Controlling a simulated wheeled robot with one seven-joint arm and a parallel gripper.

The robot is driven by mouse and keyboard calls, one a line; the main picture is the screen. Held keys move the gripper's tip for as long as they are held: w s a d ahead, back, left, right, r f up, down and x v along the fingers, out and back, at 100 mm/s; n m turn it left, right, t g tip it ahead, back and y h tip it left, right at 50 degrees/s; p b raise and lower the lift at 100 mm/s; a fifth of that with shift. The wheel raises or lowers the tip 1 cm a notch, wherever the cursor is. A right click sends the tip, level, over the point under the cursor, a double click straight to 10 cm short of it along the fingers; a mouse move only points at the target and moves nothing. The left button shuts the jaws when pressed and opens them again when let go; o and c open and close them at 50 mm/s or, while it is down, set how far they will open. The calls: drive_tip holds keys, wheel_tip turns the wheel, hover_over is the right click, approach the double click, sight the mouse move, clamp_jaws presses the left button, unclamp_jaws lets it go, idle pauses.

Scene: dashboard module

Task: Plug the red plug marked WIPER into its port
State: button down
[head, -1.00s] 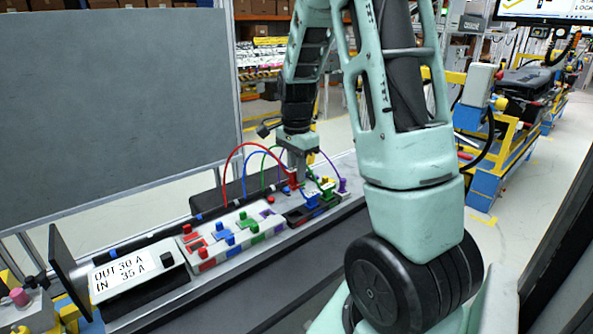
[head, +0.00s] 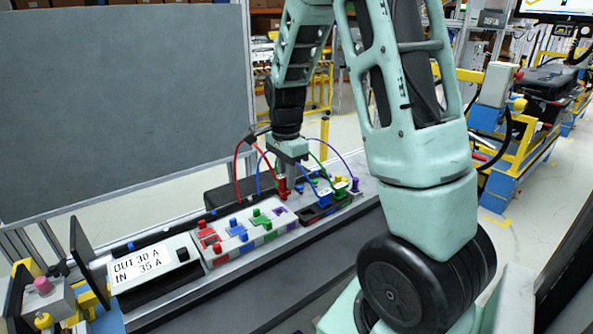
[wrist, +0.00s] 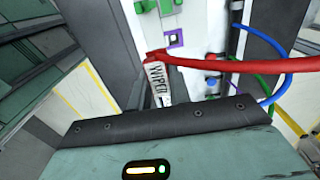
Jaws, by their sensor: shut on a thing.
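My gripper (head: 284,174) is shut on the red plug (head: 283,188) and holds it above the right part of the module, with its red cable arching to the left. In the wrist view the red plug's white label (wrist: 157,80) reads WIPER and its red cable runs right. The white port module (head: 225,256) has red, blue, green and purple marked places. A red-marked place (head: 210,240) is at its left end. My fingertips are mostly hidden in the wrist view, and whether the plug clears the module's back edge cannot be told.
A dark tray (head: 312,215) right of the module holds blue (head: 323,198), green (head: 340,187) and purple (head: 355,185) plugs with cables. A grey panel (head: 120,100) rises behind.

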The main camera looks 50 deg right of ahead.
drive_tip(key=w+a+p, duration=0.2)
drive_tip(key=w+a, duration=0.1)
drive_tip(key=a, duration=0.6)
drive_tip(key=w+a+p, duration=0.3)
drive_tip(key=w+a, duration=0.1)
drive_tip(key=a, duration=0.5)
drive_tip(key=shift+w+a+p, duration=0.15)
drive_tip(key=shift+a+p, duration=0.15)
drive_tip(key=shift+p, duration=0.05)
drive_tip(key=shift+f, duration=0.1)
idle(0.3)
drive_tip(key=shift+f+b, duration=1.75)
drive_tip(key=shift+f, duration=1.1)
drive_tip(key=shift+p, duration=0.6)
drive_tip(key=shift+f+b, duration=0.7)
drive_tip(key=shift+f, duration=0.55)
drive_tip(key=shift+r, duration=0.1)
drive_tip(key=shift+r+p, duration=0.95)
drive_tip(key=shift+p, duration=0.05)
